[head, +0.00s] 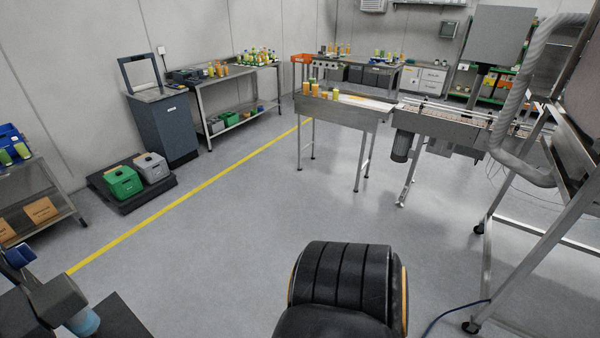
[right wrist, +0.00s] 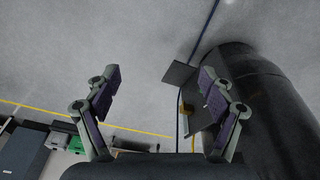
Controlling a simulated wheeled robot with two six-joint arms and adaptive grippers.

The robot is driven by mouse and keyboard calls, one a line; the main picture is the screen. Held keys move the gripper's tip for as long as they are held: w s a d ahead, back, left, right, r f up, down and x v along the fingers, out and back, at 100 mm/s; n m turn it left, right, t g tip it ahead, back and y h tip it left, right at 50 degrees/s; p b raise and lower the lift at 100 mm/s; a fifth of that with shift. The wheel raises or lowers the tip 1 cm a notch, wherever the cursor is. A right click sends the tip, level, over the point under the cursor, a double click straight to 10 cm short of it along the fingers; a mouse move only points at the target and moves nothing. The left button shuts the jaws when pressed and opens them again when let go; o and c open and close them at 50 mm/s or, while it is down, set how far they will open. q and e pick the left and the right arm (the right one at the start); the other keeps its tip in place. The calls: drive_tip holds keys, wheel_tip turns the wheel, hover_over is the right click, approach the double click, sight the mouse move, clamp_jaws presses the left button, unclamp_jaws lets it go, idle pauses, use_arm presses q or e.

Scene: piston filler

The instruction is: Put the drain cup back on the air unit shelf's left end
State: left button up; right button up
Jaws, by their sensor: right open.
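I cannot make out the drain cup for certain in either view. At the lower left of the head view is a cut-off dark grey unit (head: 57,300) with a blue knob-like part (head: 20,255) and a pale blue round part (head: 84,322) low on it. I cannot tell whether this is the air unit. No shelf end shows clearly there. In the right wrist view my right gripper (right wrist: 160,80) is open, with nothing between its fingers and the grey floor behind them. My left gripper is not identifiable in the head view.
A metal shelf rack (head: 45,185) stands at the left. Green (head: 123,183) and grey (head: 151,168) jugs sit on a dark pallet beside a dark cabinet (head: 165,128). A conveyor (head: 445,122) and machine frame (head: 490,235) stand at the right.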

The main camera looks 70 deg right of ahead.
drive_tip(key=s+f, duration=0.3)
drive_tip(key=s, duration=0.6)
drive_tip(key=s+a+f+g, duration=0.1)
drive_tip(key=s+f, duration=0.3)
drive_tip(key=s, duration=0.5)
drive_tip(key=shift+f+m+h, duration=0.25)
drive_tip(key=shift+m+h, duration=0.05)
drive_tip(key=shift+s, duration=0.1)
drive_tip(key=shift+f+b, duration=0.45)
